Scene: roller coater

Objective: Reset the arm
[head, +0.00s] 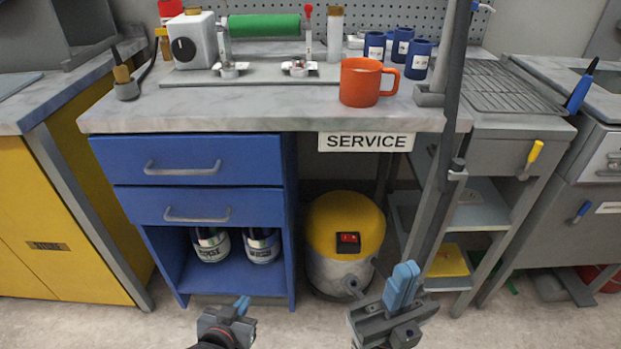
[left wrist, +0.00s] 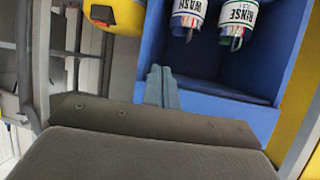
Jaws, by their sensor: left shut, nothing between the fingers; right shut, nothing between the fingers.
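My left gripper (head: 242,306) is low in the head view, in front of the blue cabinet (head: 200,160), with its blue fingers together and nothing between them. In the left wrist view its closed fingers (left wrist: 160,86) point toward the cabinet's open lower shelf. My right gripper (head: 404,284) is further right, in front of the yellow-topped tank (head: 345,228). Its blue fingers are shut and empty, pointing up. Both grippers are below the worktop and apart from the objects on it.
The worktop (head: 240,119) holds a green roller (head: 264,26), an orange mug (head: 366,82) and several blue cups. Cans labelled WASH (left wrist: 189,15) and RINSE (left wrist: 238,22) stand on the lower shelf. A grey cart (head: 480,185) stands right. Floor shows in front.

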